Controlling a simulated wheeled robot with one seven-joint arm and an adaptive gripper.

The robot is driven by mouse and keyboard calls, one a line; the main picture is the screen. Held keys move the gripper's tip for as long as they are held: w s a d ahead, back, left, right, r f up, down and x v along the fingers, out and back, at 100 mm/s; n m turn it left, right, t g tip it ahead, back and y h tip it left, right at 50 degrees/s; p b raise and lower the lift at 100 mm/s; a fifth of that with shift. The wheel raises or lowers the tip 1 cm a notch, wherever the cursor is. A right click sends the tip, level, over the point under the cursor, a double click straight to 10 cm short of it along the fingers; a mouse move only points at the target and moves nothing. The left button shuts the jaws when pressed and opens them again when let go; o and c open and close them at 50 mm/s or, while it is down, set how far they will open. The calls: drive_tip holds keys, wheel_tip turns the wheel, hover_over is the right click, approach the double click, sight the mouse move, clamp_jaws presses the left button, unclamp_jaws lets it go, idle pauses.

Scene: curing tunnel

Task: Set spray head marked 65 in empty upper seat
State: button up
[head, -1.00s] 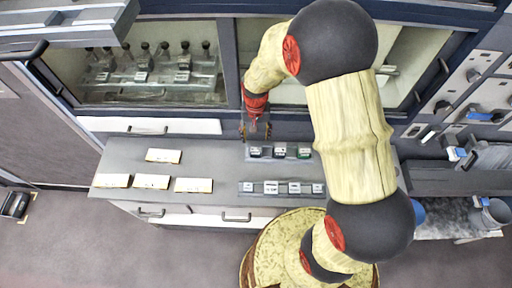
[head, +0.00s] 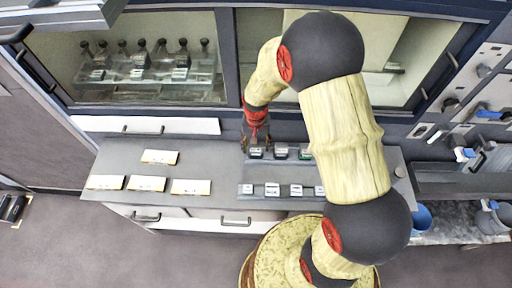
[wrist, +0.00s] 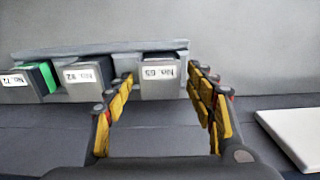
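The spray head marked 65 is a grey block with a white label, upside down in the wrist view (wrist: 158,73). It sits at the left end of the back row on the counter in the head view (head: 256,153). My gripper (wrist: 165,100) is open, its yellow-padded fingers apart at either side of this block, with nothing clamped. It also shows just behind the block in the head view (head: 255,140). A rack (head: 205,76) with several dark-knobbed pieces stands behind the cabinet opening at left. I cannot tell which upper seat is empty.
Neighbouring blocks, one marked 62 (wrist: 90,75) and one with a green side (wrist: 38,78), stand close by. A front row of blocks (head: 272,189) and several white cards (head: 147,184) lie on the counter (head: 215,160). A blue cup (head: 421,217) is at right.

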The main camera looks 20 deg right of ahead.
sight(256, 147)
drive_tip(key=c, duration=1.2)
idle(0.5)
drive_tip(key=shift+r+p, duration=1.9)
drive_tip(key=shift+r, duration=1.1)
drive_tip(key=shift+r, duration=0.1)
drive_tip(key=shift+r+p, duration=1)
drive_tip(key=shift+r, duration=0.45)
